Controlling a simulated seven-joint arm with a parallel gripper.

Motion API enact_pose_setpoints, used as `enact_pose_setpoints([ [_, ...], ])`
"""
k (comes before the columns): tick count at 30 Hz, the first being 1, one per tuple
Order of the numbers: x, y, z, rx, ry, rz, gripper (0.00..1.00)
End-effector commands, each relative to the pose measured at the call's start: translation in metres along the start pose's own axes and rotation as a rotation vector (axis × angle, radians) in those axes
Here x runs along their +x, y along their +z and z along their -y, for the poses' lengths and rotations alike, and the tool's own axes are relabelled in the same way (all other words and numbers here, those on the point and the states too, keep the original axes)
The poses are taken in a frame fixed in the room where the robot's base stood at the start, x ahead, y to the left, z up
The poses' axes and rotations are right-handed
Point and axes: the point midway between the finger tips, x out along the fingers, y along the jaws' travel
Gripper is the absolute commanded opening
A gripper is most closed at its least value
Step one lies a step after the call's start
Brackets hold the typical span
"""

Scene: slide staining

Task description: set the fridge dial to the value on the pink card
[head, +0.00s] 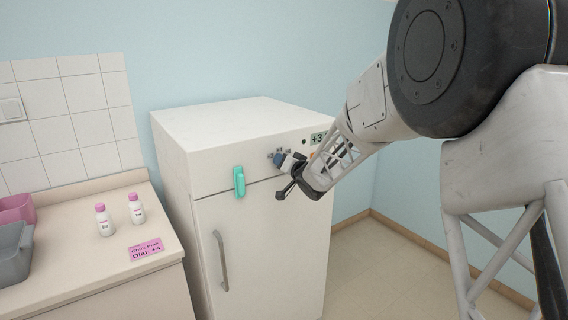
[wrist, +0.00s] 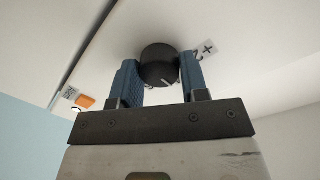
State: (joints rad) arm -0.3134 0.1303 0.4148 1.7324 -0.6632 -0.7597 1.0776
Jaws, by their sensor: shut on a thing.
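The white fridge (head: 255,225) stands at the centre of the head view. Its black dial (wrist: 159,62) shows in the wrist view, with a white pointer line on its lower edge. My gripper (wrist: 159,78) is shut on the dial, one blue finger on each side. In the head view my gripper (head: 281,160) is at the upper front of the fridge and hides most of the dial. A small display (head: 317,138) right of it appears to read +3. The pink card (head: 146,249) on the counter reads "Dial: +4", with a smaller line above.
A printed mark (wrist: 204,50), apparently +2, sits beside the dial. A teal clip-like thing (head: 239,181) hangs on the fridge front, above the door handle (head: 221,260). Two pink-capped bottles (head: 104,220) (head: 137,208) and grey and pink bins (head: 14,250) stand on the counter.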

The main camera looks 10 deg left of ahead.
Motion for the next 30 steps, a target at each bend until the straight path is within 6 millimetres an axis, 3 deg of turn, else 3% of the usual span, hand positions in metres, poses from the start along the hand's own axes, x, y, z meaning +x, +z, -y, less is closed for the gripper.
enact_pose_setpoints([
  [9,-0.0001,-0.0006,-0.0002,0.000,0.000,-0.001,0.17],
  [10,-0.0001,-0.0006,-0.0002,0.000,0.000,-0.001,0.46],
  [14,-0.0001,-0.0004,-0.0002,0.000,0.000,-0.001,0.66],
  [30,-0.0083,-0.0003,-0.0002,0.000,0.001,0.000,0.67],
])
